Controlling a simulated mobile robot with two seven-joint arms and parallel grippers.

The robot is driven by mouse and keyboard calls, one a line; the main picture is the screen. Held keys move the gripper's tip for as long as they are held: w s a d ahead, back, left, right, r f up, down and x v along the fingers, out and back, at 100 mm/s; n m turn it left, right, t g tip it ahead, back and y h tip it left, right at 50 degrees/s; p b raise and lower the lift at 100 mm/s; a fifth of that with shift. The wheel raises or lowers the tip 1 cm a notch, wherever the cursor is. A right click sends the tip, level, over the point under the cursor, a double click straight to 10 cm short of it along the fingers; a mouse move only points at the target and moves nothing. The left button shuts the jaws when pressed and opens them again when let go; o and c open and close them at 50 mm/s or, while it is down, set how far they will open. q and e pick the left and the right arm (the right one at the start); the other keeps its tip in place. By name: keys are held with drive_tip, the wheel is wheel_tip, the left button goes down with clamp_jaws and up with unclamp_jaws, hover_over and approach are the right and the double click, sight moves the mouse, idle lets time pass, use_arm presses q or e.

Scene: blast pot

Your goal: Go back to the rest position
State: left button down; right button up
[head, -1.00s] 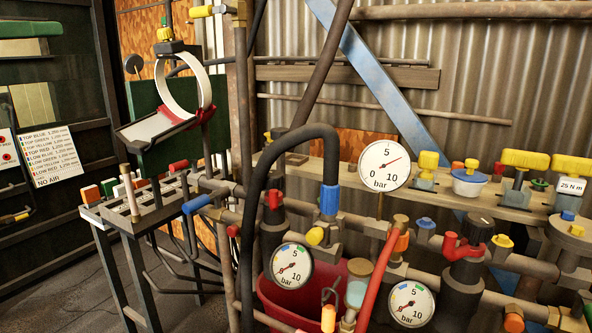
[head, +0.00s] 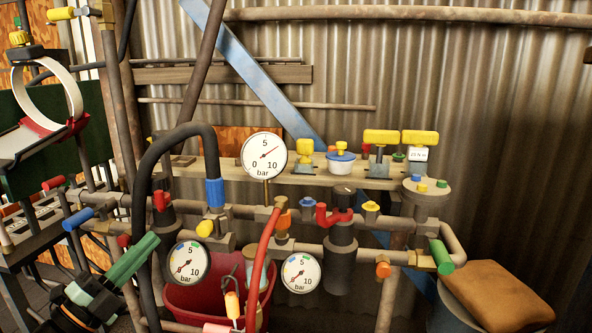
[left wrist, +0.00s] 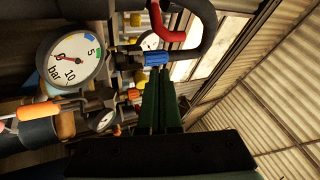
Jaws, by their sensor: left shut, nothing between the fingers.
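My left gripper (head: 148,244) comes in at the lower left of the head view, its green fingers pointing up and to the right. The fingers are together and hold nothing. In the left wrist view the green fingers (left wrist: 161,78) run side by side towards a blue pipe fitting, with a gauge to their left. In the head view the fingers overlap the pipework near the black hose (head: 142,190); I cannot tell whether they touch it. My right gripper is not in view.
Pipes carry a top gauge (head: 264,157), a lower left gauge (head: 188,262) and a lower right gauge (head: 300,273). A red bucket (head: 182,300) stands below. A brown cushion (head: 497,291) lies at the lower right. A corrugated wall (head: 440,90) closes the back.

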use_arm(q)
drive_tip(key=s+d+f+n+g+y, duration=0.1)
drive_tip(key=s+d+f+n+y, duration=0.15)
drive_tip(key=f+n, duration=0.45)
drive_tip(key=s+d+f+n+g+y, duration=0.1)
drive_tip(key=s+f+n+g+y, duration=0.15)
drive_tip(key=f, duration=0.75)
drive_tip(key=s+d+f+n+g+y, duration=0.15)
drive_tip(key=f+n+y, duration=0.3)
drive_tip(key=f, duration=0.45)
drive_tip(key=s+d+f+n+g+h, duration=0.1)
drive_tip(key=s+d+f+n+g, duration=0.2)
drive_tip(key=s+d+f, duration=0.35)
drive_tip(key=s+d+f+n+g+h, duration=0.1)
drive_tip(key=s+d+f+n+g, duration=0.25)
drive_tip(key=s+f, duration=0.5)
drive_tip(key=s+a+r+y+p, duration=0.1)
drive_tip(key=a+r+p, duration=0.2)
drive_tip(key=r+p, duration=1.2)
drive_tip(key=t+p, duration=0.1)
drive_tip(key=p, duration=0.2)
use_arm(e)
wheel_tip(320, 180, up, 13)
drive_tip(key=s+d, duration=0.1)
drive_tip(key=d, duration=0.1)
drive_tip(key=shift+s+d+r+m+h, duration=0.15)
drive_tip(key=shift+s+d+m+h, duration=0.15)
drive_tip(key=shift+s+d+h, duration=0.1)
